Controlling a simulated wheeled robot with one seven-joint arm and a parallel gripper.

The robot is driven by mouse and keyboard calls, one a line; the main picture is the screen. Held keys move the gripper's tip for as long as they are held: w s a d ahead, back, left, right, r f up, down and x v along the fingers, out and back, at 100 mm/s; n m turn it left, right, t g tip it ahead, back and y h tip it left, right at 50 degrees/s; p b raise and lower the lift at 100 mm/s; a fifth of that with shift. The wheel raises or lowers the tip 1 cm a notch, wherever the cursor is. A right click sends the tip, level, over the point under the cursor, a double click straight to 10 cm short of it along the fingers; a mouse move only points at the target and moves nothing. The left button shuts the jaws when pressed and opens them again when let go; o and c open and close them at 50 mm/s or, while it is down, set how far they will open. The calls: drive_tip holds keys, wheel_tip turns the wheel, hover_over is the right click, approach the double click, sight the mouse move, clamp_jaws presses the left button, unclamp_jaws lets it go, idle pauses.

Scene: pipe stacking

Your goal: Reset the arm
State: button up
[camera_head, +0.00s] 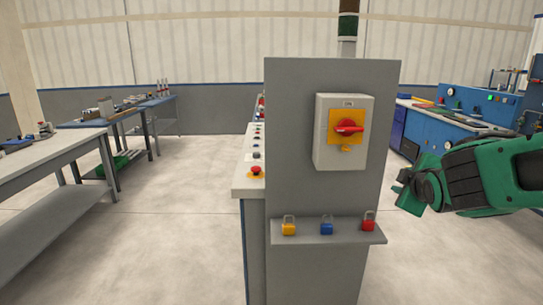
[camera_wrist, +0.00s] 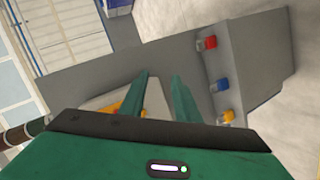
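My green and black arm reaches in from the right in the head view. My gripper (camera_head: 408,192) is right of the grey panel (camera_head: 288,120), apart from the shelf in the picture. In the wrist view, my gripper's two green fingers (camera_wrist: 160,76) stand apart with nothing between them. Behind them is the light grey switch box (camera_wrist: 155,103), partly hidden by the fingers. In the head view this box (camera_head: 329,158) carries a red rotary handle (camera_head: 348,127) on a yellow plate.
A small shelf (camera_head: 340,238) on the panel holds yellow (camera_head: 288,229), blue (camera_head: 326,228) and red (camera_head: 368,224) padlocks. A control desk with a red button (camera_head: 256,170) is behind. Workbenches (camera_head: 50,148) stand left, blue machines (camera_head: 440,125) right. Floor between is clear.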

drive_tip(key=s+d+f+m+g, duration=0.4)
drive_tip(key=s+f+m, duration=0.1)
drive_tip(key=s, duration=0.3)
drive_tip(key=s+d+f+m+g, duration=0.3)
drive_tip(key=s+d+f+m, duration=0.1)
drive_tip(key=s, duration=0.4)
drive_tip(key=s+a+f+m+g+y, duration=0.1)
drive_tip(key=s+f+m+g, duration=0.1)
drive_tip(key=s, duration=0.6)
drive_tip(key=s+a+f+m+g+y, duration=0.1)
drive_tip(key=s+m+g, duration=0.3)
drive_tip(key=s, duration=0.5)
drive_tip(key=shift+s+a+f+m+y, duration=0.15)
drive_tip(key=shift+f+m+y, duration=0.2)
drive_tip(key=shift+m+y, duration=0.55)
drive_tip(key=shift+w+f+h, duration=0.25)
drive_tip(key=shift+w+h, duration=0.05)
drive_tip(key=shift+w, duration=0.35)
